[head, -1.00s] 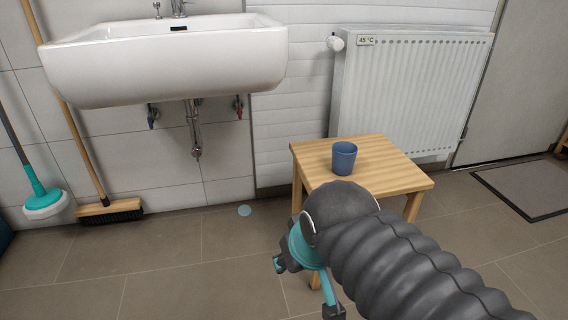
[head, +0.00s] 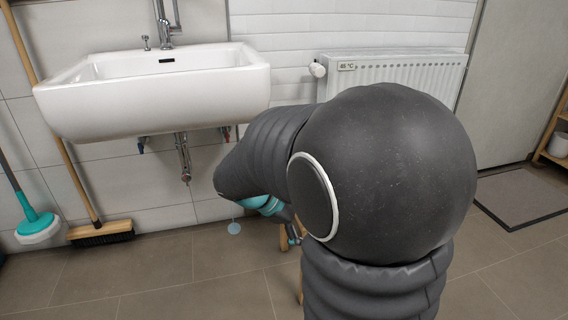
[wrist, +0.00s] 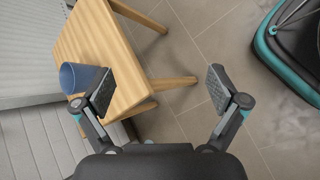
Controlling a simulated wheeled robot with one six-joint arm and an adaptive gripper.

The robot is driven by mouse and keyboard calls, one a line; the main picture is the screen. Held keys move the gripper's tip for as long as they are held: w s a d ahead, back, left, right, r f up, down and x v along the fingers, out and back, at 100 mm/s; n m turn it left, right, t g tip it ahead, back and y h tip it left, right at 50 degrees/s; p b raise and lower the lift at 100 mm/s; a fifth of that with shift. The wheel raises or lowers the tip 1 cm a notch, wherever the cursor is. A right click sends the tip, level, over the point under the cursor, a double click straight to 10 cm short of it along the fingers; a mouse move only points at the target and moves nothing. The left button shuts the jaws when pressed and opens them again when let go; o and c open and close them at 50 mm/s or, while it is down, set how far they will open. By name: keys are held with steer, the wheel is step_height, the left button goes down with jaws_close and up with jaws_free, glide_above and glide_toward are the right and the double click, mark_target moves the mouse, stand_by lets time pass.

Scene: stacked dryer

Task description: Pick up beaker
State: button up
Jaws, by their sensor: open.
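The beaker is a blue cup (wrist: 80,76). In the wrist view it stands on the wooden stool (wrist: 96,40), near the end of my gripper's left finger, which partly covers it. My gripper (wrist: 162,92) is open, with nothing between its fingers. The gap between the fingers is over the floor beside the stool, and the beaker is outside it to the left. In the head view my arm hides the beaker and most of the stool, and only a little of my gripper (head: 290,228) shows.
A white radiator (head: 400,72) is on the wall behind the stool. A white sink (head: 150,95) hangs at the left, with a broom (head: 100,232) and a mop (head: 36,224) below. A grey mat (head: 520,198) lies at the right. The tiled floor at the front left is clear.

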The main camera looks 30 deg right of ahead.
steer(key=w+d+f+n+t+h+p, duration=0.1)
steer(key=w+d+n+h+p, duration=0.1)
steer(key=w, duration=0.4)
steer(key=w+d+f+n+t+h+p, duration=0.1)
steer(key=w+d+f+n+h+p, duration=0.1)
steer(key=w+d+n+h, duration=0.1)
steer(key=w+d+f+n+t+h+p, duration=0.1)
steer(key=w+d+f+n+h+p, duration=0.1)
steer(key=w+n, duration=0.4)
steer(key=shift+w+d+f+n+h, duration=0.15)
steer(key=shift+w+d+h, duration=0.15)
steer(key=shift+w+h, duration=0.35)
steer(key=shift+w+d+n+h, duration=0.15)
steer(key=shift+w+d+h, duration=0.2)
steer(key=shift+w, duration=0.45)
steer(key=d, duration=0.8)
steer(key=shift+w+d, duration=0.2)
steer(key=shift+w, duration=0.2)
steer(key=d, duration=0.3)
steer(key=d+p, duration=0.1)
steer(key=shift+w+d+r, duration=0.15)
steer(key=shift+r, duration=0.15)
steer(key=shift+d, duration=0.45)
steer(key=shift+c, duration=0.2)
steer(key=c, duration=1)
